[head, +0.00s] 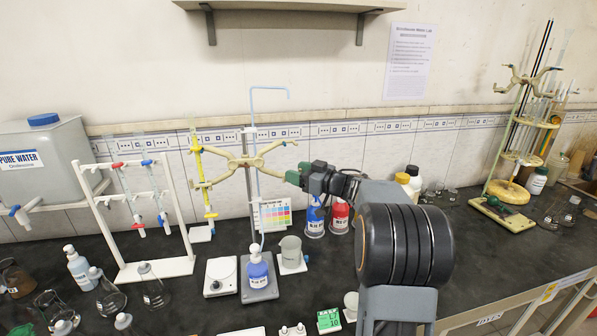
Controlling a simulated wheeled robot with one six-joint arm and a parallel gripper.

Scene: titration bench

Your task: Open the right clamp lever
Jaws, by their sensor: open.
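A beige double burette clamp (246,161) is fixed on a thin upright rod in the middle of the head view. Its right side splits into an upper arm, the likely right lever (273,147), and a lower arm, both reaching right. My gripper (295,175) comes in from the right, its dark jaws just right of and below that lever's tip. The jaws are open; I see nothing between them. Whether they touch the clamp I cannot tell. The clamp's left side reaches a yellow burette (202,175).
A blue-labelled bottle (258,269) stands on the stand base below the clamp, with a grey beaker (290,250) beside it. Blue and red bottles (339,215) stand behind my arm. A white rack (152,268) is at left, another clamp stand (503,215) at far right.

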